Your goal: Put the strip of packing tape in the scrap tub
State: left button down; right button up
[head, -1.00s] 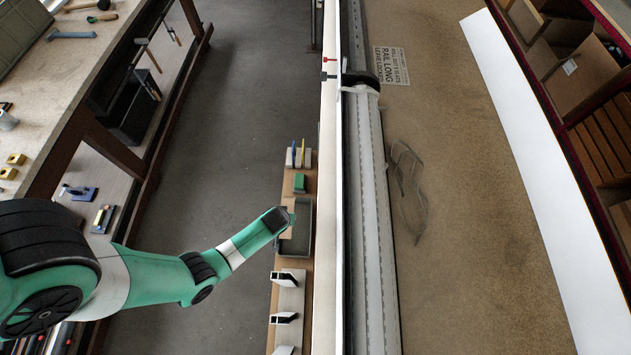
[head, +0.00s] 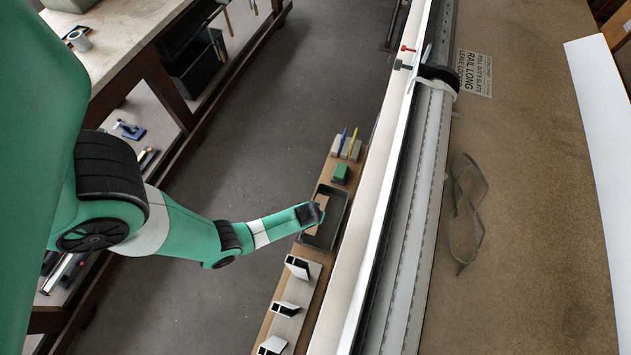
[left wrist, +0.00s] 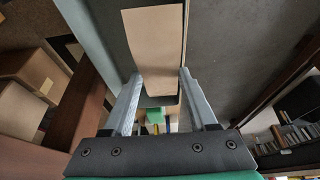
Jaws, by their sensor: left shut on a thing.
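The strip of packing tape (head: 321,202) is a flat tan piece at the tip of my left gripper (head: 311,213). In the left wrist view the strip (left wrist: 155,40) extends away from between the fingertips of the left gripper (left wrist: 159,78), which is shut on its near end. The scrap tub (head: 338,218) is a dark grey open tray on the narrow wooden shelf. The gripper and strip overlap the tub in the head view; how high they are above it is hard to tell. My right gripper is not in view.
On the shelf, a green block (head: 341,173) and a holder with blue and yellow sticks (head: 346,148) stand beyond the tub. White profile pieces (head: 286,308) stand on the near side. A long rail (head: 408,200) runs along the right. A workbench (head: 120,35) is at left.

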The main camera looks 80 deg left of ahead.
pick_arm(q)
jog(key=shift+w+r, duration=0.1)
jog(key=shift+r, duration=0.05)
jog(key=shift+f, duration=0.2)
jog(key=shift+c, duration=1)
grip_release()
jog(key=shift+r, duration=0.1)
jog(key=shift+r, duration=0.25)
jog(key=p+v, duration=1.1)
jog(key=p, duration=0.1)
jog(key=shift+d+r, duration=0.15)
jog(key=shift+r, duration=0.15)
